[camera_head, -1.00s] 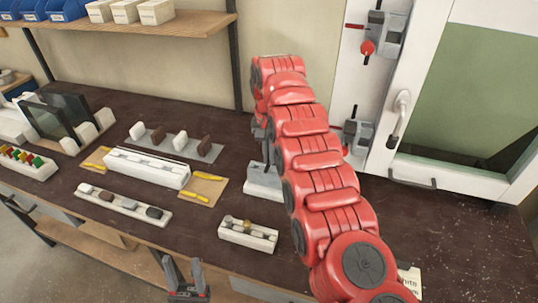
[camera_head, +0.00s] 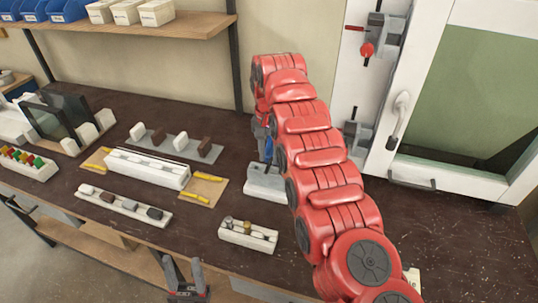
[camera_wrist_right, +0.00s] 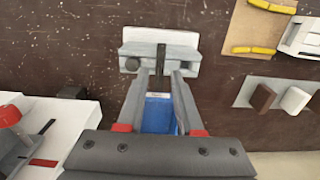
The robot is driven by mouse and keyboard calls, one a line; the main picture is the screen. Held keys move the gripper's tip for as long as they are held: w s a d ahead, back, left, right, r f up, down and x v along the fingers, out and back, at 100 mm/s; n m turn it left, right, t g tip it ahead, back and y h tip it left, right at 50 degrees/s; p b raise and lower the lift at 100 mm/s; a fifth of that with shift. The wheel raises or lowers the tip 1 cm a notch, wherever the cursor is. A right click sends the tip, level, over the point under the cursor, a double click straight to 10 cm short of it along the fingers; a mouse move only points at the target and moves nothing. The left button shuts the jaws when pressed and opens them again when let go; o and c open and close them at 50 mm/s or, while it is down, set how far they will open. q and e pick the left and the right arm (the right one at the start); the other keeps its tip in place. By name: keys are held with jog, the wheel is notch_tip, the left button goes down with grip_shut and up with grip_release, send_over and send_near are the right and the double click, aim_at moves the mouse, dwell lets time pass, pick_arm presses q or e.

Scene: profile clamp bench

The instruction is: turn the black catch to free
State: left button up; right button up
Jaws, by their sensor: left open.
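A pale grey fixture (camera_head: 265,182) stands on the dark bench, partly behind my right arm; it also shows in the wrist view (camera_wrist_right: 190,42). In the wrist view a narrow dark bar (camera_wrist_right: 160,62), which looks like the black catch, runs from this fixture toward a blue block (camera_wrist_right: 158,114). My right gripper (camera_wrist_right: 159,76) is open, with one finger on each side of the bar and the block. Gaps show beside the bar at the fingertips. The blue part (camera_head: 268,148) shows in the head view. My left gripper (camera_head: 187,277) is open and empty at the bench's front edge.
White and grey jigs with small parts (camera_head: 145,168) stand left of the fixture. A white frame (camera_head: 350,75) with a red-knobbed clamp (camera_head: 385,35) and a glazed door (camera_head: 465,90) stand right.

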notch_tip(320, 180, up, 17)
jog(key=p, duration=1.5)
jog(key=shift+f, duration=0.2)
